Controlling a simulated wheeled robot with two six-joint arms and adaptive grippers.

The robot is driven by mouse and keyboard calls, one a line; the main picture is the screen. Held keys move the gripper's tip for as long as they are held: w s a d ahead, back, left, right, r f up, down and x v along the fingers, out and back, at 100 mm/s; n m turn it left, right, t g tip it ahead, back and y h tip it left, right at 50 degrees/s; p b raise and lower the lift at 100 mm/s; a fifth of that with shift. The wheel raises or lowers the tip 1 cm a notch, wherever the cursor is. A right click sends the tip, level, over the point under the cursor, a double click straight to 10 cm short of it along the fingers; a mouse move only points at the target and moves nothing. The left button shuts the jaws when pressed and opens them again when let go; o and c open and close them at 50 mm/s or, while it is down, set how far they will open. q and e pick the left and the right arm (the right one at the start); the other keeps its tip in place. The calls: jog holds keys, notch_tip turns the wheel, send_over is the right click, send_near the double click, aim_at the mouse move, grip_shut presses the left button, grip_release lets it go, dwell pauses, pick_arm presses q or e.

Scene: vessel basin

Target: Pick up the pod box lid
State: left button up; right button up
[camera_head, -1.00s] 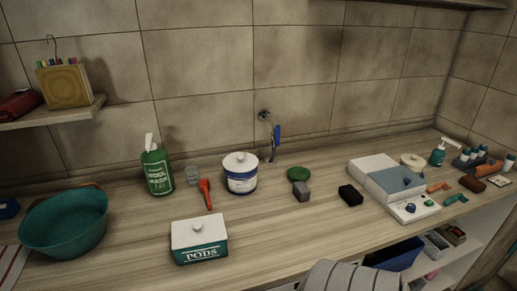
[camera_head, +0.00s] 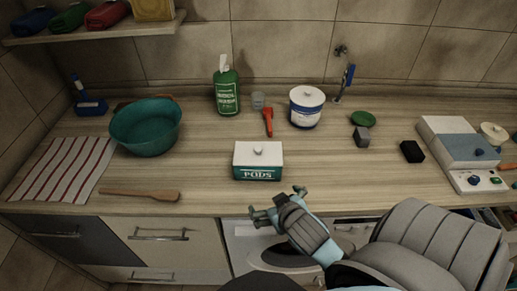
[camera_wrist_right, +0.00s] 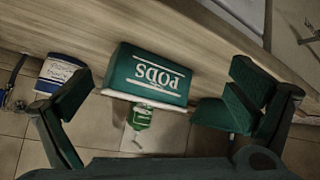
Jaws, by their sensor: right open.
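The pod box (camera_head: 257,173) stands on the counter near its front edge, green with "PODS" lettering. Its white lid (camera_head: 258,154) with a small round knob sits on top. My right gripper (camera_head: 275,203) is open and empty, in front of the box and slightly to its right, apart from it. In the right wrist view the box (camera_wrist_right: 152,75) appears upside down between the two spread fingers of the right gripper (camera_wrist_right: 150,112), some way ahead of them. The lid shows there only as a thin pale edge. My left gripper is out of view.
A teal basin (camera_head: 146,127) and a wooden utensil (camera_head: 140,194) are at left.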

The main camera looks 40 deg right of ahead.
jog(key=w+r+n+t+y, duration=0.2)
jog(key=w+r+t, duration=0.5)
jog(key=r, duration=0.4)
jog(key=w+r+n+t+y, duration=0.1)
jog(key=w+r+n+t, duration=0.1)
jog(key=w+r+t, duration=0.65)
jog(key=w+a+r+n+g+y, duration=0.3)
jog(key=a+r+n+y, duration=0.2)
jog(key=r+n+y, duration=0.15)
jog(key=g+h, duration=0.2)
jog(key=g, duration=1.7)
send_near(259, 149)
jog(key=f+b, duration=0.1)
jog(key=b, duration=0.1)
jog(key=f+b, duration=0.1)
jog(key=b, duration=0.1)
jog(key=f+b, duration=0.1)
jog(key=b, duration=0.2)
jog(key=shift+w+a+n, duration=0.2)
jog(key=shift+w+n, duration=0.05)
jog(key=shift+n, duration=0.1)
jog(key=x, duration=0.6)
jog(key=shift+w+a+f, duration=0.15)
jog(key=shift+a+f, duration=0.05)
jog(key=shift+a, duration=0.05)
jog(key=shift+a+h, duration=0.1)
jog(key=shift+h, duration=0.15)
